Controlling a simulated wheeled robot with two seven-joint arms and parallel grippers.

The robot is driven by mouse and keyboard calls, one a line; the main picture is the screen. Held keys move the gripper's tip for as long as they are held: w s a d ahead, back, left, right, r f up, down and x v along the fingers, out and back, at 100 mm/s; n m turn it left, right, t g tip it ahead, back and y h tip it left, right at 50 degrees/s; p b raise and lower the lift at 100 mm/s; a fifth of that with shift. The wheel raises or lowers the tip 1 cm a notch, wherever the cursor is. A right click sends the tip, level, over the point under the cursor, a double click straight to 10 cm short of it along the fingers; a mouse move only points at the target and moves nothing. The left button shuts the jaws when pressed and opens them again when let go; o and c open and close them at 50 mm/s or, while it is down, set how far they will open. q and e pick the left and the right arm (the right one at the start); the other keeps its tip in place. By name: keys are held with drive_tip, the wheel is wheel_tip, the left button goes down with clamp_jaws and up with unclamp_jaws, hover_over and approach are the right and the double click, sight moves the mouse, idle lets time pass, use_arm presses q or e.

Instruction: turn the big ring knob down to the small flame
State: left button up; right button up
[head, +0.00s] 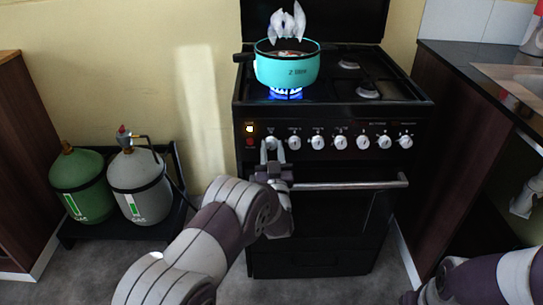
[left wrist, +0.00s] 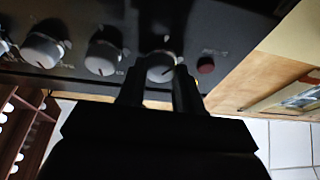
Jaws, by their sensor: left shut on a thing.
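The black stove has a row of white knobs along its front panel. The knob at the far left (head: 271,142) is between the fingertips of my left gripper (head: 272,152), which is shut on it. In the left wrist view, this knob (left wrist: 160,66) also shows between the dark fingers of my gripper (left wrist: 158,86). Its pointer is too small to read. A blue flame (head: 285,94) burns under a turquoise pot (head: 286,70) on the front left burner. My right arm shows at the lower right, with its gripper out of view.
An oven handle (head: 350,184) runs below the knobs, close to my left gripper. A red button (left wrist: 205,64) is beside the held knob. Green (head: 83,186) and grey (head: 140,172) gas bottles stand left. A dark counter (head: 470,70) is right.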

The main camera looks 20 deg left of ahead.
use_arm(q)
drive_tip(key=n, duration=0.2)
drive_tip(key=n+y+b, duration=0.1)
drive_tip(key=shift+d+f+n+g, duration=0.1)
drive_tip(key=shift+f+n+g, duration=0.1)
drive_tip(key=shift+n+g, duration=0.2)
drive_tip(key=shift+r+n+g+y+b, duration=0.1)
drive_tip(key=shift+n+g+y+b, duration=0.35)
drive_tip(key=shift+n, duration=0.75)
drive_tip(key=shift+r+n+g+y+b, duration=0.15)
drive_tip(key=shift+n+g+y, duration=0.3)
drive_tip(key=shift+n, duration=0.75)
drive_tip(key=o, duration=1)
drive_tip(key=shift+o, duration=0.2)
drive_tip(key=p+v, duration=0.2)
drive_tip(key=v, duration=1)
drive_tip(key=shift+s+d+f, duration=0.2)
drive_tip(key=shift+f, duration=0.1)
